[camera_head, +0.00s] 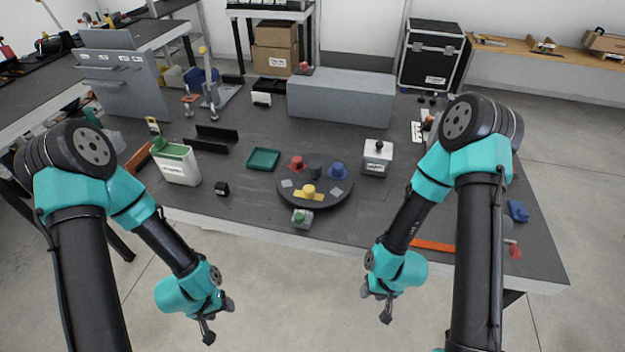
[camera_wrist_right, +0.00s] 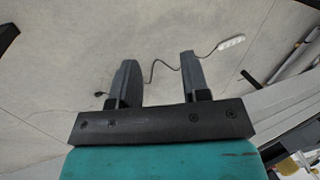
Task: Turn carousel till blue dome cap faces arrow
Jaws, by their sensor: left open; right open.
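The carousel (camera_head: 329,199) is a dark round disc near the table's front edge in the head view. The blue dome cap (camera_head: 338,170) sits on its right side. A red cap (camera_head: 297,162) sits at its back left and a yellow cap (camera_head: 308,190) at its front. A small grey block with a green top (camera_head: 301,217) stands at the disc's front edge. I cannot make out the arrow clearly. My left gripper (camera_head: 217,320) and right gripper (camera_head: 376,304) hang open and empty in front of the table, apart from the carousel.
A green tray (camera_head: 263,159) and a white bin (camera_head: 177,165) lie left of the carousel. A grey box with a black knob (camera_head: 377,158) stands to its right. A long grey block (camera_head: 340,97) is behind. The space before the table is clear.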

